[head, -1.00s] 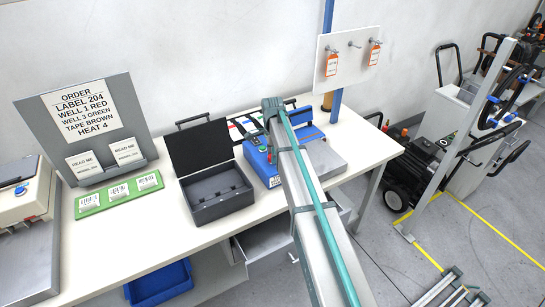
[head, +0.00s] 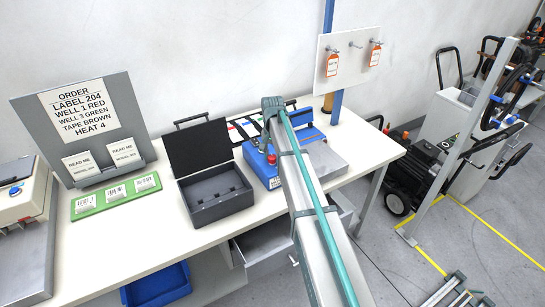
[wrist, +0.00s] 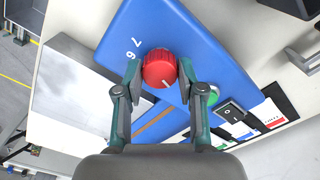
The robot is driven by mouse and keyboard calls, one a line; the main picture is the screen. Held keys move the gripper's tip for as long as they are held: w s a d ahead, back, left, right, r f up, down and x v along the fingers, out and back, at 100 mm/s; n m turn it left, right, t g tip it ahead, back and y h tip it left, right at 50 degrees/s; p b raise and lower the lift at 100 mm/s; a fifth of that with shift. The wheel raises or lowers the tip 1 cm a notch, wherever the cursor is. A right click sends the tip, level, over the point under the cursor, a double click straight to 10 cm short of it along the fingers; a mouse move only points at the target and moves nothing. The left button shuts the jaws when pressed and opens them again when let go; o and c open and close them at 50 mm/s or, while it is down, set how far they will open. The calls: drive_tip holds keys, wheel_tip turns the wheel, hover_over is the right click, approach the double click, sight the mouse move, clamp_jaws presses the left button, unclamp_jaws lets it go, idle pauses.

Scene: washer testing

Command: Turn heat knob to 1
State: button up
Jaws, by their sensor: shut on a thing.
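The round red heat knob (wrist: 159,68) sits on the blue sealer machine (wrist: 185,30) in the wrist view. A pale pointer line shows on its lower right part. Small digits are printed on the blue face to its upper left. My gripper (wrist: 160,74) has one finger on each side of the knob and is shut on it. In the head view a bit of the red knob (head: 271,159) shows on the blue machine (head: 255,160), left of my arm. My arm covers much of the machine, and the fingers are hard to make out there.
A green button (wrist: 212,95) and a black rocker switch (wrist: 231,111) lie close to my right finger. An open black case (head: 214,196) stands left of the machine. The order board (head: 85,125) reads HEAT 4. A metal plate (head: 325,160) lies to the right.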

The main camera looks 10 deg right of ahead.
sight(273, 156)
drive_tip(key=shift+n, duration=1.3)
drive_tip(key=o, duration=1.1)
drive_tip(key=shift+o, duration=0.2)
drive_tip(key=shift+r, duration=0.15)
wheel_tip(273, 156, up, 12)
drive_tip(key=shift+d+f, duration=0.1)
drive_tip(key=shift+f, duration=0.1)
